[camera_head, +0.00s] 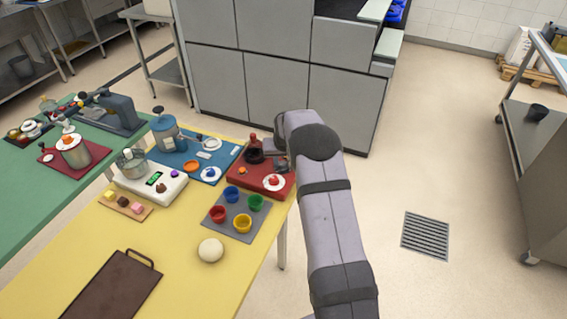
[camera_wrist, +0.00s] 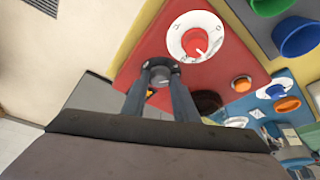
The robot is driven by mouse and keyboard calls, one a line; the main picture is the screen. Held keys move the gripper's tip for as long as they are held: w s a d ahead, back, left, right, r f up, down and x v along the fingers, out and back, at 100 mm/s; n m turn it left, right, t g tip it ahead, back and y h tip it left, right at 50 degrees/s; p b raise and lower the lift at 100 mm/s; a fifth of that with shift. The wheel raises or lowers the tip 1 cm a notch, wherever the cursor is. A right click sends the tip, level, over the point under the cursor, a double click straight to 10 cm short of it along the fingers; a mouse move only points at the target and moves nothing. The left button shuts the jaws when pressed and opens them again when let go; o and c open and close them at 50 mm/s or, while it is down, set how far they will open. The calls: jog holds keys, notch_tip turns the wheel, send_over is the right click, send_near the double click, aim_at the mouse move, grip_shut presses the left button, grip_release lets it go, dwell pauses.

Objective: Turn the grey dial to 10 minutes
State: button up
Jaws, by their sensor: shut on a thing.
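The grey dial (camera_wrist: 159,70) sits near the edge of a red board (camera_wrist: 150,50) in the wrist view, with a dark round base around it. My gripper (camera_wrist: 158,86) has its two dark fingers on either side of the dial, shut on it. Its scale and pointer are too small to read. In the head view my gripper (camera_head: 281,163) is at the right edge of the red board (camera_head: 250,182). My arm and gripper hide the dial there.
A white dial with a red knob (camera_wrist: 195,42) is close beside my gripper on the red board. An orange knob (camera_wrist: 242,83) is farther right. A grey mat (camera_head: 221,222) with several coloured cups lies in front. Floor is open right of the table.

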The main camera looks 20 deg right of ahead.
jog(key=m+b, duration=0.1)
jog(key=m, duration=0.1)
jog(key=m+h+b, duration=0.1)
jog(key=b, duration=0.1)
jog(key=m+g+h+b, duration=0.1)
jog(key=m, duration=0.1)
jog(key=shift+w+a+f+m, duration=0.15)
jog(key=shift+w+a+m, duration=0.05)
jog(key=shift+a+m, duration=0.1)
jog(key=m+g, duration=0.1)
jog(key=m, duration=0.2)
jog(key=shift+w+r+h+b, duration=0.1)
jog(key=shift+r+h+b, duration=0.1)
jog(key=shift+h+b, duration=0.2)
jog(key=shift+m+g, duration=0.4)
jog(key=shift+m, duration=0.7)
jog(key=shift+p, duration=0.3)
jog(key=o, duration=1)
jog(key=shift+b+v, duration=0.9)
jog(key=shift+v, duration=2.8)
jog(key=shift+a+f, duration=0.1)
